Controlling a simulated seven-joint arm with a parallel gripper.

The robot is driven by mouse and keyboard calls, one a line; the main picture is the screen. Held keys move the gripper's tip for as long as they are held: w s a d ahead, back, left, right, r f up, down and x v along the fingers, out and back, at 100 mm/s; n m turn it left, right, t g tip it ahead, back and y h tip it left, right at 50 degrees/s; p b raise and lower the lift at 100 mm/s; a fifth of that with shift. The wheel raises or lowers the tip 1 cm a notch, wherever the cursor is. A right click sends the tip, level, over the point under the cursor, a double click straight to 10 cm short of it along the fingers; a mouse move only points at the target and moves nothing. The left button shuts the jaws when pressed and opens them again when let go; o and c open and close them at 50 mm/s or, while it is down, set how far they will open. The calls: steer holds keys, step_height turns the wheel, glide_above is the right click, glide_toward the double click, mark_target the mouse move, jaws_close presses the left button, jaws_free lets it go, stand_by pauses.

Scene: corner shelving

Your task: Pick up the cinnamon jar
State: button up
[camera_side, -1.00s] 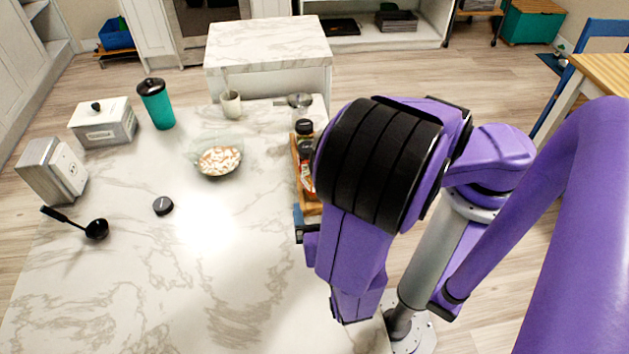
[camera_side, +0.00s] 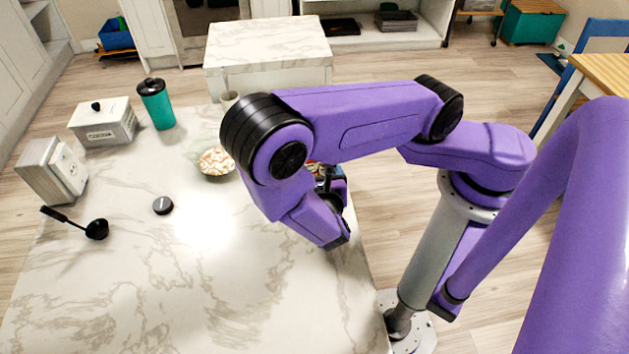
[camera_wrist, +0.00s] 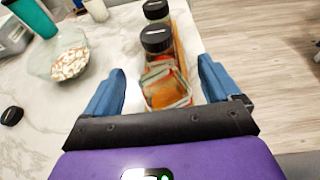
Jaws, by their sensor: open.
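In the wrist view a row of spice jars stands on a wooden tray (camera_wrist: 181,50) at the counter edge. The nearest jar (camera_wrist: 166,86) is glass with a black lid and reddish contents; its label is too blurred to read, so I cannot tell whether it is the cinnamon jar. A second black-lidded jar (camera_wrist: 156,11) stands behind it. My gripper (camera_wrist: 160,75) is open, its blue fingers apart on either side of the nearest jar's picture position, with nothing held. In the side view my arm hides most of the jars and the gripper (camera_side: 328,182).
A glass bowl with pale pieces (camera_side: 216,161) stands left of the arm. The front counter is clear.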

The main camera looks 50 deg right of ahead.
steer(key=shift+x, duration=1)
steer(key=c, duration=1.5)
steer(key=shift+r, duration=0.15)
steer(key=shift+r, duration=4.7)
steer(key=shift+w+d+f, duration=0.1)
steer(key=shift+f, duration=0.85)
steer(key=shift+d+f, duration=0.1)
steer(key=shift+f, duration=4.4)
steer(key=shift+f, duration=0.55)
